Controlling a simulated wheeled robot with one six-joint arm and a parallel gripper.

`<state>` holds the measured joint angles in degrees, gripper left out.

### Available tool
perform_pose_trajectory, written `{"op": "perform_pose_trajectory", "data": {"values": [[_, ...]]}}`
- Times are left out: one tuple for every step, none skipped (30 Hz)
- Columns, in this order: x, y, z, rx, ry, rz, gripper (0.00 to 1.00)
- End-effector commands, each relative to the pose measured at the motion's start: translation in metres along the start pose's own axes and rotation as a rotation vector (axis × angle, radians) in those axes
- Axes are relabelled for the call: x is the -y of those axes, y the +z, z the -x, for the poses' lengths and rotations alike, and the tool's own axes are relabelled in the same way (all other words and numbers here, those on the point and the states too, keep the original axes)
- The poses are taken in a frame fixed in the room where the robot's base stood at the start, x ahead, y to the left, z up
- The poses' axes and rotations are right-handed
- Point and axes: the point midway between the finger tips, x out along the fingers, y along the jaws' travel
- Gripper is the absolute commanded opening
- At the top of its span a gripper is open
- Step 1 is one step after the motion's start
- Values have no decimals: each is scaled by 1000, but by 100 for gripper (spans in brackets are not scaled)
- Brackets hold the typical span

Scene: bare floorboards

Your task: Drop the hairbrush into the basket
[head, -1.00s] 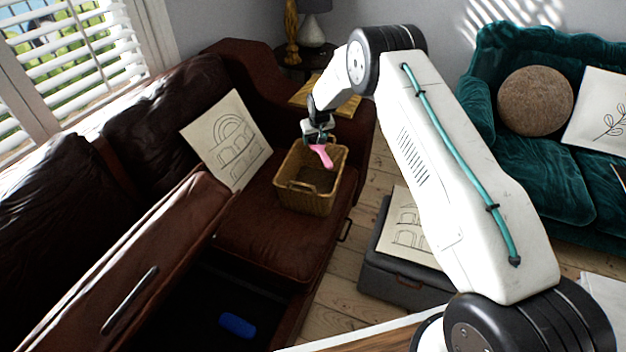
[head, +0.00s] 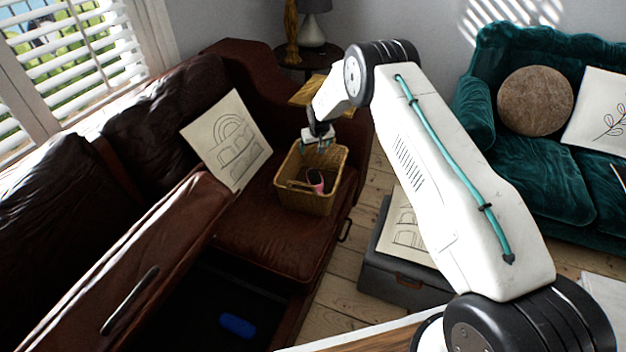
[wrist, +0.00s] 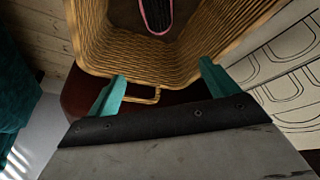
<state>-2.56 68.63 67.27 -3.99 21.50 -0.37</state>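The pink hairbrush (head: 317,181) is inside the wicker basket (head: 297,199) in the head view, which stands on the brown sofa seat. In the wrist view the hairbrush (wrist: 157,14) shows its dark bristles and pink edge at the top, partly cut off by the frame, within the basket (wrist: 110,48). My gripper (head: 319,146) is above the basket's back rim, apart from the hairbrush. In the wrist view the two teal fingers of my gripper (wrist: 163,85) are spread wide with nothing between them.
A cushion with an arch drawing (head: 228,140) leans on the sofa left of the basket. The sofa's front storage (head: 190,310) is open, with a blue object (head: 237,324) inside. A grey ottoman (head: 395,285) stands to the right, on floorboards (head: 340,290).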

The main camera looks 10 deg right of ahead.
Motion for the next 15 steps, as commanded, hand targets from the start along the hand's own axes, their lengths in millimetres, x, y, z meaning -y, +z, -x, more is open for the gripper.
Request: {"op": "perform_pose_trajectory", "data": {"values": [[0, 0, 0, 0, 0, 0, 86], [0, 0, 0, 0, 0, 0, 86], [0, 0, 2, 0, 0, 0, 86], [0, 0, 3, 0, 0, 0, 86], [0, 0, 6, 0, 0, 0, 86], [0, -1, 11, -1, 0, 0, 86], [0, -2, 15, -2, 0, 0, 86], [0, -1, 19, -1, 0, 0, 86], [0, -2, 26, -2, 0, 0, 86], [0, -1, 31, -1, 0, 0, 86], [0, -1, 36, -2, 0, 0, 86], [0, -1, 43, -2, 0, 0, 86], [0, -1, 48, -1, 0, 0, 86], [0, -1, 53, -2, 0, 0, 86], [0, 0, 58, -1, 0, 0, 86]]}}
